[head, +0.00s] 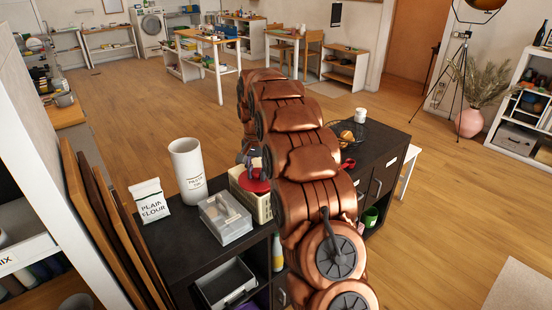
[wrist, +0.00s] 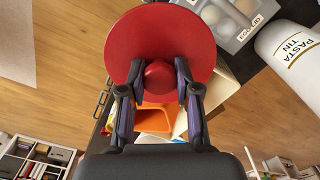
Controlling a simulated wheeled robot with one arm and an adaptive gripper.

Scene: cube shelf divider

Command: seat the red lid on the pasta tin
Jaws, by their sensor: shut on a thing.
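The pasta tin (head: 189,175) is a tall white cylinder with dark lettering, upright on the dark shelf unit's top. In the wrist view the pasta tin (wrist: 290,45) shows at the right, apart from the lid. The red lid (head: 252,184) is to the right of the tin in the head view, partly hidden by my arm. My gripper (wrist: 161,76) is shut on the lid's round knob, with one finger on each side. The red lid (wrist: 160,35) spreads as a disc beyond the fingertips. In the head view my gripper (head: 251,165) is mostly hidden.
A cream basket (head: 243,200) is below the lid, with an orange item (wrist: 153,118) in it. A wire bowl (head: 350,136) and white mug (head: 360,115) are beyond my arm.

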